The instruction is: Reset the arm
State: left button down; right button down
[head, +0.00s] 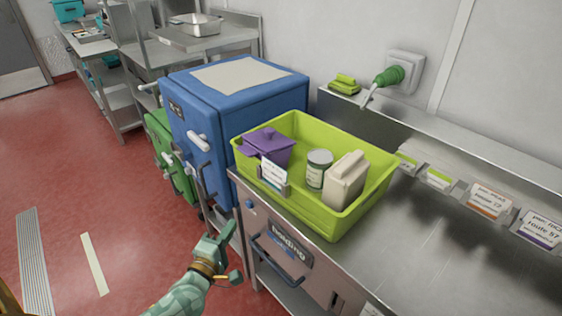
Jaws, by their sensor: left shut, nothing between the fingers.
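My left arm (183,298) comes in from the bottom, in pale green checks with a brown and gold wrist band. My left gripper (222,242) is green, shut and empty. It is in front of the steel counter, left of the drawer marked "holding" (285,243), and appears apart from the things on the counter. My right gripper is not in view.
A lime green tub (350,222) on the counter (440,255) holds a purple lidded pot (268,146), a can (318,170) and a beige container (346,180). A blue cabinet (240,100) and green unit (165,150) stand behind. Red floor (130,210) is open left.

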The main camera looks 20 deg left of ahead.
pick_arm(q)
jog(key=s+d+f+m+g+h, duration=0.1)
jog(key=s+f+m+g, duration=0.3)
jog(key=s+f+m, duration=0.55)
jog(key=s+f+m+g+h, duration=0.1)
jog(key=s+f+m+g, duration=0.4)
jog(key=f, duration=1)
jog(key=s+d+f+m+g, duration=0.2)
jog(key=s+f, duration=0.3)
jog(key=s, duration=0.4)
jog(key=s+d+f+m+g, duration=0.2)
jog(key=s+f, duration=0.3)
jog(key=s, duration=0.5)
jog(key=s+d+f+m+g, duration=0.2)
jog(key=s+f+m+g, duration=0.2)
jog(key=s, duration=0.5)
jog(key=shift+s+d+f+g, duration=0.25)
jog(key=shift+d+f+g, duration=0.05)
jog(key=shift+f, duration=0.15)
